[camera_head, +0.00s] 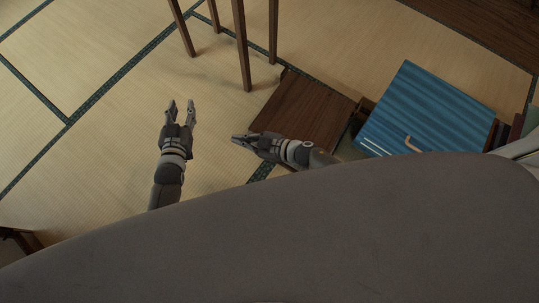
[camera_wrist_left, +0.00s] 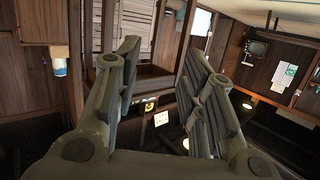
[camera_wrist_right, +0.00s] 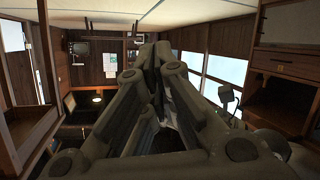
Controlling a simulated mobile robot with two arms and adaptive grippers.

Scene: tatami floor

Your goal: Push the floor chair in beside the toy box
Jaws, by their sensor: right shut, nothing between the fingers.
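A low, flat brown wooden piece (camera_head: 305,108), which looks like the floor chair, lies on the tatami right of centre in the head view. A blue, streaked box-like thing (camera_head: 430,108) with a pale handle stands to its right, probably the toy box. A narrow dark gap shows between them. My right gripper (camera_head: 238,138) is shut and empty at the wooden piece's near left corner, pointing left; I cannot tell whether it touches. Its arm hides part of the near edge. My left gripper (camera_head: 181,106) is open and empty over bare tatami, further left.
Tall wooden legs (camera_head: 243,45) of a stool or table stand just beyond the wooden piece. Open tatami (camera_head: 90,150) lies to the left. Dark upright items (camera_head: 512,135) stand right of the blue box. A large grey surface covers the near part.

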